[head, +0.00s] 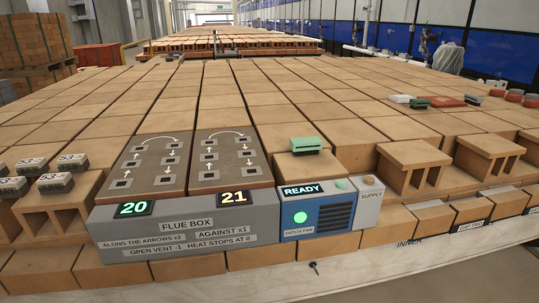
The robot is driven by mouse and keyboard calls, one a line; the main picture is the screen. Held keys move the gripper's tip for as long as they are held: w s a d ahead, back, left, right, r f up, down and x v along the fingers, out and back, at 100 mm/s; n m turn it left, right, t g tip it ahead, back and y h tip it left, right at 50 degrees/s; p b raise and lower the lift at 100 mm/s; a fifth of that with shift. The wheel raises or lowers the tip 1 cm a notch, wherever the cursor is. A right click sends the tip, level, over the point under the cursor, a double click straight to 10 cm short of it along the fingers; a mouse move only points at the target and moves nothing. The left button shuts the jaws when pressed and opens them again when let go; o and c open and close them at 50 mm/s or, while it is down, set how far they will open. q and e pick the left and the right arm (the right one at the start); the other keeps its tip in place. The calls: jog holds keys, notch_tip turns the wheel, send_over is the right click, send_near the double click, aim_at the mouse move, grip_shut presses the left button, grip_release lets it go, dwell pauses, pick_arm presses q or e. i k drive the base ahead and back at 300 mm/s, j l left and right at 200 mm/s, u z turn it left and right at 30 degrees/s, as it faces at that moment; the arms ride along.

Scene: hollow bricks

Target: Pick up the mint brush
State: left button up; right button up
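A mint-green brush (306,144) with a dark bristled underside lies on top of a tan brick (302,166). The brick stands just behind the READY panel, right of the flue box. None of my grippers shows in the head view, so nothing is seen touching the brush.
The grey flue box (190,228) with two arrow boards stands in front left of the brush. The blue-grey patch fan panel (318,216) stands in front of it. Hollow bricks (410,164) stand to the right. Small grey numbered blocks (55,183) sit at left. A darker green piece (420,103) lies further back.

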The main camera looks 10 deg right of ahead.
aim_at(305, 146)
jog(key=l+u, duration=0.1)
jog(key=u, duration=0.35)
jog(key=l+u, duration=0.15)
jog(key=u, duration=0.35)
jog(key=k+l+u, duration=0.1)
jog(key=l+u, duration=0.2)
jog(key=l, duration=0.15)
jog(key=k+l+u, duration=0.1)
jog(key=l+u, duration=0.2)
jog(key=l, duration=0.15)
